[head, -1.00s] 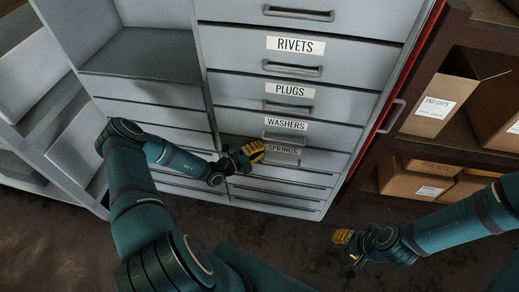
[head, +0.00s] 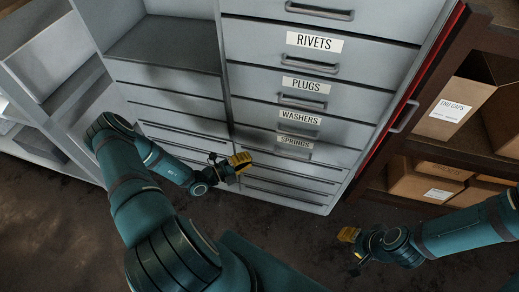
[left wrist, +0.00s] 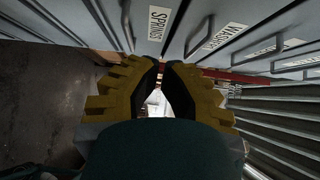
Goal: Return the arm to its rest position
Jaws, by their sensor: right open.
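My left gripper (head: 241,161), with yellow fingers, hangs in front of the lower drawers, left of and below the SPRINGS label (head: 295,142). It is apart from that drawer's handle. In the left wrist view its two fingers (left wrist: 162,66) come close together at the tips; nothing is seen held between them, and how far apart they are is unclear. My left arm (head: 145,200) is bent, with its elbow at the left. My right gripper (head: 348,240) is open over the floor at the lower right, in front of the shelf and clear of the cabinet.
The grey drawer cabinet (head: 310,65) has drawers labelled RIVETS, PLUGS, WASHERS and SPRINGS, which look closed. An open grey compartment (head: 165,45) is left of them. A brown shelf with cardboard boxes (head: 460,105) stands right. Dark floor (head: 285,235) in front is free.

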